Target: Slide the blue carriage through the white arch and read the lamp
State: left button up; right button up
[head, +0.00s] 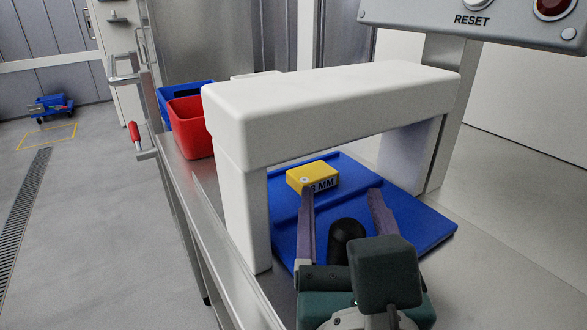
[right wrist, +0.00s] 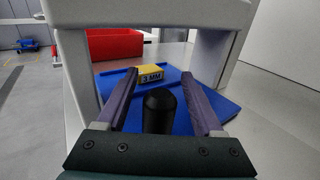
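The blue carriage (head: 430,222) is a flat plate lying under the white arch (head: 330,105), with its near part sticking out on my side. A yellow block (head: 312,176) marked "3 MM" lies on it, seen through the opening; it also shows in the right wrist view (right wrist: 151,72). A black upright knob (head: 347,238) stands near the carriage's front. My right gripper (head: 341,192) is open, its fingers on either side of the knob (right wrist: 158,110) with gaps showing. A round dark red lens (head: 552,6), possibly the lamp, is cut by the top edge. My left gripper is out of view.
A grey panel (head: 480,30) marked RESET stands on a post at the upper right. A red bin (head: 190,128) and a blue bin (head: 164,100) stand beyond the arch. The arch posts flank the carriage. The bench at right is clear.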

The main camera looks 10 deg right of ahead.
grip_shut()
dwell(0.3)
dwell(0.9)
